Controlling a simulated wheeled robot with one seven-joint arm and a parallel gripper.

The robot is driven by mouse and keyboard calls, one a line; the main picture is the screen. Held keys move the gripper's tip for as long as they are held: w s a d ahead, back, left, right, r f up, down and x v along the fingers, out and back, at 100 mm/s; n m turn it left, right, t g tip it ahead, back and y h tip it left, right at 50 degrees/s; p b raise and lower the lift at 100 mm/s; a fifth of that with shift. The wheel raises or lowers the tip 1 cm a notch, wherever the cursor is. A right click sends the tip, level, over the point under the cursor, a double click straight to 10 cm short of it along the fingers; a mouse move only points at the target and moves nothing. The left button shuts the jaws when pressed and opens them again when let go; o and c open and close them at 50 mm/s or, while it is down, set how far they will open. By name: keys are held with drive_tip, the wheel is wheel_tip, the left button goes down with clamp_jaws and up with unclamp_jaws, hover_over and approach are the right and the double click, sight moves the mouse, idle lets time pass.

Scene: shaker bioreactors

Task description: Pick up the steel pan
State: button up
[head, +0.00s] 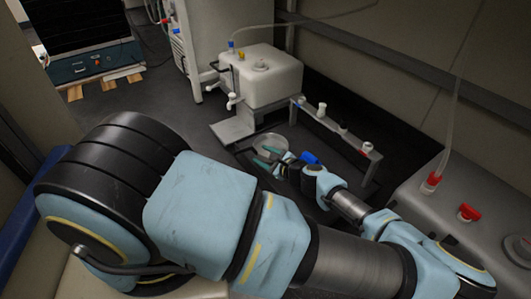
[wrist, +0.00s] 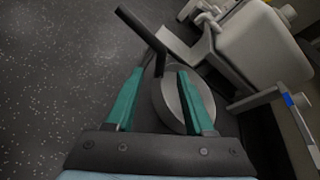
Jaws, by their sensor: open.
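The steel pan (head: 268,140) is a round grey vessel low down in front of the white tank in the head view. In the wrist view the pan (wrist: 167,103) lies partly between my fingers and partly behind the right one. My gripper (head: 273,157) is open, with two green fingers at the near side of the pan. In the wrist view my gripper (wrist: 160,71) spans the pan's left rim, and no grip on it shows. A dark bent bar (wrist: 142,28) rises just past the fingertips; I cannot tell whether it belongs to the pan.
A white tank (head: 268,78) with a tap stands behind the pan, above a grey plate (head: 232,130). A narrow rack (head: 338,130) with small capped fittings runs to the right. A grey vessel with red caps (head: 480,225) is at the right. Speckled floor (wrist: 55,80) is clear at left.

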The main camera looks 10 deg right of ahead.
sight(256, 152)
drive_tip(key=shift+b+x, duration=0.45)
drive_tip(key=shift+x, duration=1.1)
drive_tip(key=shift+d, duration=0.1)
clamp_jaws()
